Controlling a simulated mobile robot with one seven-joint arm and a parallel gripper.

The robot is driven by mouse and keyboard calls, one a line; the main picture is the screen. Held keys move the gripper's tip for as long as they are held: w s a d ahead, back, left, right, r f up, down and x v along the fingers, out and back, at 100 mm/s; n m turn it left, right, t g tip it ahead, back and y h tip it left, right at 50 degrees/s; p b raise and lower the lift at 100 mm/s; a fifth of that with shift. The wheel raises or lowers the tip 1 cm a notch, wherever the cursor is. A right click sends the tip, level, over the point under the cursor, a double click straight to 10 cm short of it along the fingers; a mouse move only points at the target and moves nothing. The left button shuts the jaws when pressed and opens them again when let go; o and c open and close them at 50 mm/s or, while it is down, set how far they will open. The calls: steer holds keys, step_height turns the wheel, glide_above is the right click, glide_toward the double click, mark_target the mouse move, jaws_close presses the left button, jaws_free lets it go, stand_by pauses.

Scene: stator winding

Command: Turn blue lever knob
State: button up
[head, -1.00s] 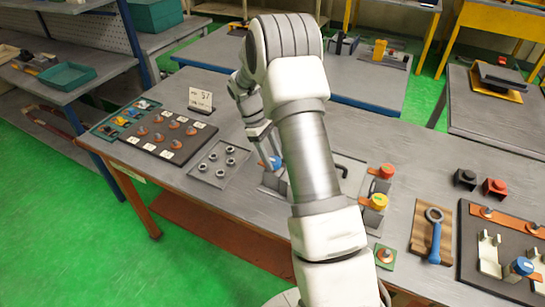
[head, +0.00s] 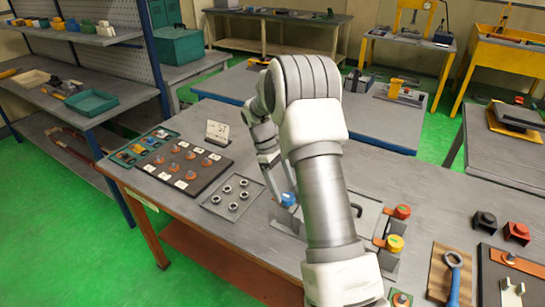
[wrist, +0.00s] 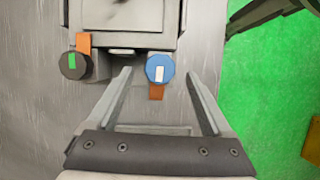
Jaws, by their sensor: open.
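The blue knob (wrist: 158,68), round with a white mark on its top, sits beside a grey box-like fixture (wrist: 125,20), with an orange tab (wrist: 157,92) below it in the wrist view. My gripper (wrist: 160,75) is open, with one finger on each side of the knob in that view. In the head view the blue knob (head: 288,199) shows beside my fingers (head: 276,174), while my arm hides much of the fixture.
A black knob with a green mark (wrist: 74,65) sits left of the blue one. In the head view, a red knob (head: 402,211) and a yellow knob (head: 394,243) stand right of my arm. A plate of grey rings (head: 232,193) lies to the left on the table.

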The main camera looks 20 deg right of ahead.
steer(key=v, duration=1.4)
steer(key=shift+r, duration=0.3)
